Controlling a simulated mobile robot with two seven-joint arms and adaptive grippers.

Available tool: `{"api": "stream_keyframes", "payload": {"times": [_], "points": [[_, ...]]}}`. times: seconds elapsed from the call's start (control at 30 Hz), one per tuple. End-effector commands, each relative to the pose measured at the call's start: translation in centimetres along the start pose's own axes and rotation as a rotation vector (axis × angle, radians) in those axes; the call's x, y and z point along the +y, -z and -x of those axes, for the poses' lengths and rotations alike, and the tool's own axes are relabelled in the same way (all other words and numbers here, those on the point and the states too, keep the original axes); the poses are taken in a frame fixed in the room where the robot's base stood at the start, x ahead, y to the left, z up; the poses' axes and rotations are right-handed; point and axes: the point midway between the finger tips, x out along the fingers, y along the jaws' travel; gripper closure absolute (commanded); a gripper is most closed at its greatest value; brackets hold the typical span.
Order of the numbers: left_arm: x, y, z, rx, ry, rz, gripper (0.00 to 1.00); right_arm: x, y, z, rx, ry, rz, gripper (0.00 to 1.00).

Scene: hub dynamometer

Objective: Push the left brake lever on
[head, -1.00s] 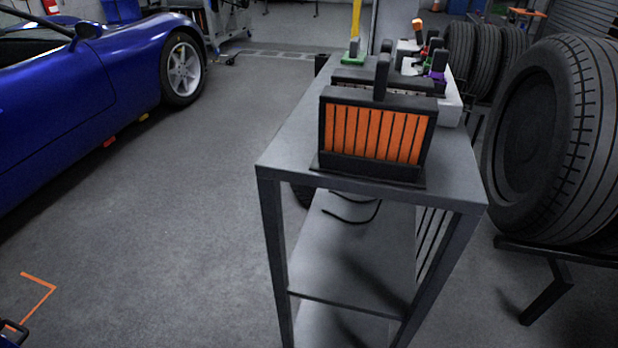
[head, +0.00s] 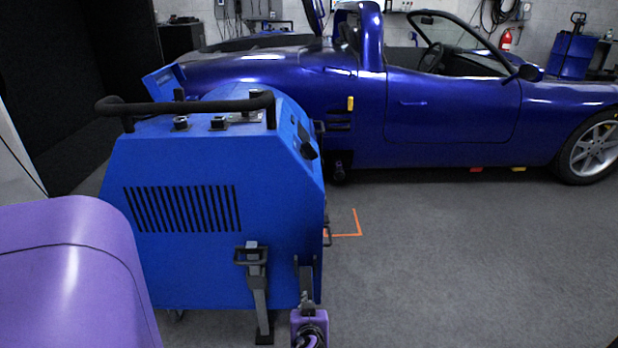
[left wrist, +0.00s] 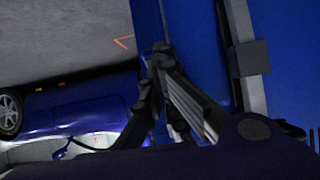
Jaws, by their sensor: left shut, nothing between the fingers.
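The blue dynamometer unit (head: 200,255) stands at the left of the head view, with a slotted vent on its near side. A grey upright bar with a black crosspiece, which looks like the brake lever (head: 257,290), is on its near face, low down. My left gripper (head: 305,266) is shut and empty, just right of this lever and apart from it, close to the unit's corner. In the left wrist view the shut fingers (left wrist: 160,52) lie near the blue panel, and a grey bar with a dark block (left wrist: 250,58) shows to their right. My right gripper is out of view.
A black handlebar (head: 185,106) runs along the unit's top. A blue car (head: 450,115) stands behind and to the right. An orange floor mark (head: 358,222) lies between them. The grey floor at right (head: 480,270) is clear.

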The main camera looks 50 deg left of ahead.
Motion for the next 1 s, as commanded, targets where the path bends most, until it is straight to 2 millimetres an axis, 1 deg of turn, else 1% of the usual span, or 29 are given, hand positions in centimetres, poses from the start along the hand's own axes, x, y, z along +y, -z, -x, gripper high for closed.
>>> {"api": "stream_keyframes", "payload": {"times": [0.23,0.33,0.47,0.7,0.83,1.0], "points": [[0.0,0.1,0.0,0.000,0.000,0.000,1.00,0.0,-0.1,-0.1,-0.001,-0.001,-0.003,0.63],[0.0,0.6,0.3,0.002,0.000,0.000,1.00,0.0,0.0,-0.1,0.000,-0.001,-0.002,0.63],[0.0,2.3,1.4,0.003,-0.001,0.003,1.00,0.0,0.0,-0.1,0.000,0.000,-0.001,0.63],[0.0,6.3,3.8,0.003,-0.001,0.004,1.00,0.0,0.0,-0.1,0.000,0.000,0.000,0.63],[0.0,7.8,4.6,0.002,0.000,0.002,1.00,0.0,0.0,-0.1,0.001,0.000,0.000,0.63],[0.0,8.6,5.1,0.001,0.000,0.000,1.00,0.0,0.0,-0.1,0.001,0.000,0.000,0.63]]}}
